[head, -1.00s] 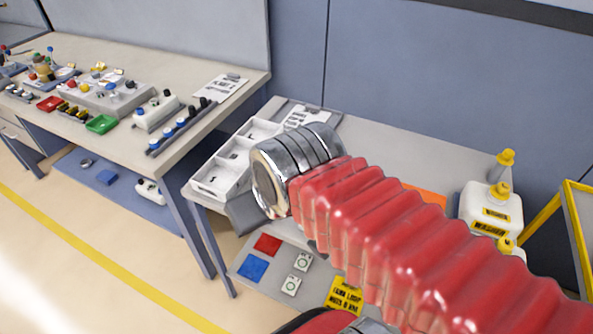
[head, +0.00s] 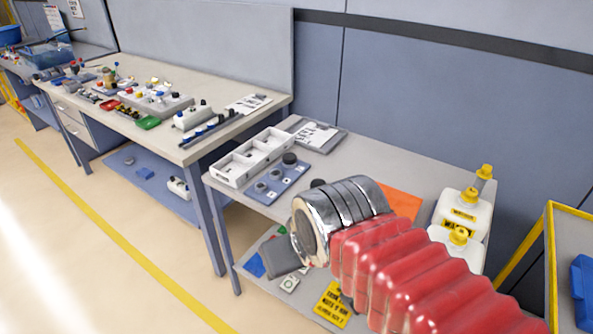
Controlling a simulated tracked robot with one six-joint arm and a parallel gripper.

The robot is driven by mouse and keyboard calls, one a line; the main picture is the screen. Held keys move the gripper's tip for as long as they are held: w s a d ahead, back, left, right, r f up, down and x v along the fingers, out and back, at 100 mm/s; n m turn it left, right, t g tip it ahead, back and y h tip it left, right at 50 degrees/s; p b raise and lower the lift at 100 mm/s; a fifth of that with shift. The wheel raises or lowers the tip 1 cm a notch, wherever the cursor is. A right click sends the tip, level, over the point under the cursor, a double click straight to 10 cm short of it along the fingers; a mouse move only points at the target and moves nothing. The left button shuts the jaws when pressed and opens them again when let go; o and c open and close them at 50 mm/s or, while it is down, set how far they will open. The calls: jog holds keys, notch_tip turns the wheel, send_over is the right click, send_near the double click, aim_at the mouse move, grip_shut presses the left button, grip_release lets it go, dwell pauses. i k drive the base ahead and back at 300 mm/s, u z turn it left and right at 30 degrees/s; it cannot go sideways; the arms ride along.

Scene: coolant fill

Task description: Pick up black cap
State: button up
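A black cap (head: 290,159) stands at the back end of a blue-grey board (head: 284,187) on the near table. Smaller grey round pieces sit on the same board. A second dark round piece (head: 318,184) shows just behind my arm's metal wrist; I cannot tell whether it is also a cap. My gripper (head: 283,262) shows only as a dark grey block below the wrist, at the table's front side. It is apart from the board in the picture. Its fingertips cannot be made out, and I see nothing held.
A white divided tray (head: 252,158) lies left of the board, and a clipboard (head: 317,135) behind it. White bottles with yellow caps (head: 461,219) stand at the right, near an orange sheet (head: 400,202). A yellow-framed cart (head: 551,250) bounds the right side. A longer workbench (head: 185,145) stands left.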

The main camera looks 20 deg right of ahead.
aim_at(288, 158)
jog(key=u, duration=0.05)
jog(key=k, duration=0.1)
jog(key=u, duration=0.3)
jog(key=i, duration=1.7)
jog(key=z, duration=0.55)
